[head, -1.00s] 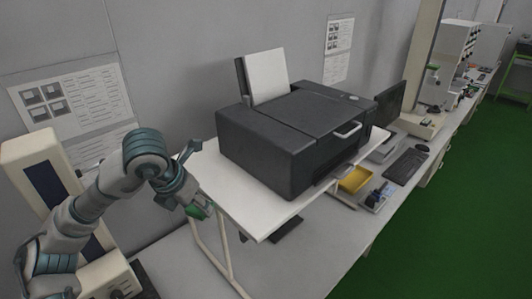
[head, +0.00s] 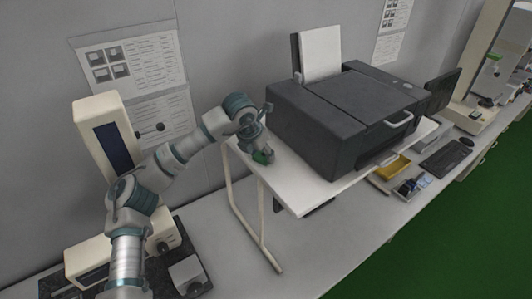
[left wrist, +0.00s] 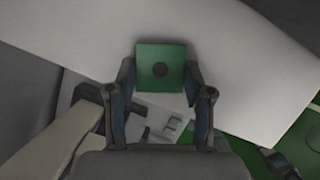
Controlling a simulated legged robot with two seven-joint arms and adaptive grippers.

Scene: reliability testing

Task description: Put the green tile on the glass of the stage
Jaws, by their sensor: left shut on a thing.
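The green tile (head: 263,157) is a small square with a dark round spot at its centre, clearly seen in the left wrist view (left wrist: 172,53). My left gripper (head: 259,149) is shut on it, with a finger at each side (left wrist: 160,78). In the head view they overlap the left end of the white raised shelf, beside the printer; I cannot tell the height above it. A cream instrument (head: 103,113) with a dark blue panel stands at the left on a dark base; my arm hides part of it. I cannot make out a glass stage for certain.
The black printer (head: 335,125) stands on the white shelf (head: 310,196), close to my left gripper. A shelf leg (head: 262,220) rises from the bench.

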